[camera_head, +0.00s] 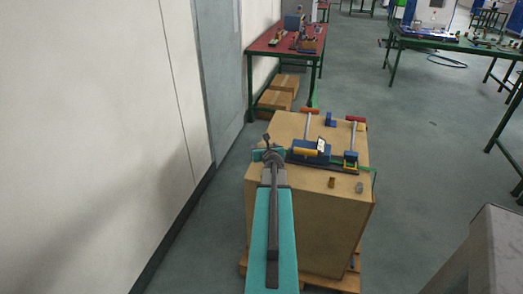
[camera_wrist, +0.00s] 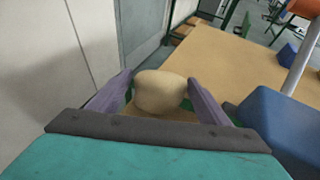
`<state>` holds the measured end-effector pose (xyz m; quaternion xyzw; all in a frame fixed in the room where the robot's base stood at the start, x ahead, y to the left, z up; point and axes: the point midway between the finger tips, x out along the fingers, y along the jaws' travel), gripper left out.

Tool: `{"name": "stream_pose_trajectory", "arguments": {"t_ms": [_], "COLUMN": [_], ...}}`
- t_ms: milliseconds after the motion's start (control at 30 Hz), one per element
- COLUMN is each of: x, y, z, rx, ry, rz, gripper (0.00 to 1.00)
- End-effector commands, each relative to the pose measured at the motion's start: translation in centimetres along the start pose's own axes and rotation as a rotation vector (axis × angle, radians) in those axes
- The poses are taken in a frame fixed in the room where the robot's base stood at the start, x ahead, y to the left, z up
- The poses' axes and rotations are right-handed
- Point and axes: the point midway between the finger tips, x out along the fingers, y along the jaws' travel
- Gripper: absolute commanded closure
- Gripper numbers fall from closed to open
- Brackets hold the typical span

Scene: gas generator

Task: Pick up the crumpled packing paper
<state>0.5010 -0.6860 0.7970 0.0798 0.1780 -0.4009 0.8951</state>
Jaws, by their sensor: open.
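A beige rounded lump (camera_wrist: 160,93), which looks like the crumpled packing paper, sits between the two fingers of my gripper (camera_wrist: 160,79) in the wrist view. The fingers are open on either side of it; the right finger looks very close to it. My gripper also shows in the head view (camera_head: 266,150), at the left edge of the large cardboard box (camera_head: 308,220). There my arm hides the lump, and I cannot make it out.
A wall (camera_head: 90,130) runs along the left. A red table (camera_head: 280,40) stands behind.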

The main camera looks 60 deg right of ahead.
Motion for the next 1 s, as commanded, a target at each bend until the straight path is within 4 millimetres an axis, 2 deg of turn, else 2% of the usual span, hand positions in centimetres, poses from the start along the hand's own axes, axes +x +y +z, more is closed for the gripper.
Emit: {"name": "stream_pose_trajectory", "arguments": {"t_ms": [100, 667, 767, 933, 1000], "x": [0.54, 0.52, 0.52, 0.52, 0.52], "y": [-0.22, -0.06, -0.06, -0.06, -0.06], "z": [-0.10, -0.04, -0.04, -0.05, -0.04], "rx": [0.000, -0.001, -0.001, -0.001, -0.001], "ry": [0.000, 0.000, 0.000, 0.000, 0.000], "rz": [0.000, 0.001, 0.001, 0.001, 0.001], "gripper": [0.29, 0.29, 0.43, 0.71, 0.72]}}
